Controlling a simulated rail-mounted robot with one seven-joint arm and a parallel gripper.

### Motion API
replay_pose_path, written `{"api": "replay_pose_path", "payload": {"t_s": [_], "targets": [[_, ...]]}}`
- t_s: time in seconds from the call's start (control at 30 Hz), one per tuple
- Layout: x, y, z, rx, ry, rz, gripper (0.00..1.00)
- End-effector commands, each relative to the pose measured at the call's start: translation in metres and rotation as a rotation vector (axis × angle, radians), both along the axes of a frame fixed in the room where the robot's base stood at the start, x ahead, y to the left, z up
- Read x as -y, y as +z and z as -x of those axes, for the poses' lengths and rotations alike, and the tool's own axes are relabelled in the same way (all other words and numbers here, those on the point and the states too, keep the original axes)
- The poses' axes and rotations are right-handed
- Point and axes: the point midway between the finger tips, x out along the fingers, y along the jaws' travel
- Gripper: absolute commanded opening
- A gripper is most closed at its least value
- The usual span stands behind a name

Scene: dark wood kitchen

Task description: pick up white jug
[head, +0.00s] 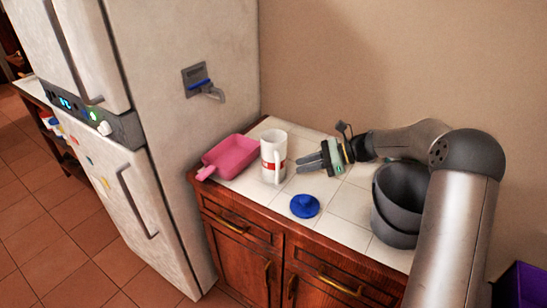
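The white jug (273,157) with a red band stands upright on the tiled countertop in the head view. Its handle faces toward the front right. My gripper (304,165) is just to the right of the jug, its fingers pointing left toward it, with a small gap between them in this view. The fingers look close together from this angle, and I cannot tell whether they are apart. Nothing is seen held in them.
A pink dustpan-like tray (232,156) lies left of the jug. A blue lid-like object (304,206) lies in front of my gripper. A dark grey bucket (399,203) stands at the right. A white fridge (190,130) borders the counter's left side, and the wall (400,60) its back.

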Motion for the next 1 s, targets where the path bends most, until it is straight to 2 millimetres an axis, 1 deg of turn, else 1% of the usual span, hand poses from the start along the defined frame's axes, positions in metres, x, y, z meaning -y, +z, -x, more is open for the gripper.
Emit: {"api": "replay_pose_path", "payload": {"t_s": [0.03, 0.2, 0.3, 0.47, 0.7, 0.83, 1.0], "targets": [[-0.012, -0.003, 0.001, -0.002, 0.003, -0.001, 0.23], [-0.039, -0.015, 0.001, -0.001, 0.003, 0.0, 0.23], [-0.048, -0.019, 0.001, 0.001, 0.001, 0.001, 0.23], [-0.057, -0.022, 0.002, 0.0, 0.002, 0.001, 0.23], [-0.089, -0.035, 0.004, 0.0, 0.002, 0.001, 0.23], [-0.099, -0.039, 0.004, 0.001, 0.001, 0.001, 0.23], [-0.1, -0.041, 0.004, 0.002, 0.001, 0.002, 0.23]]}}
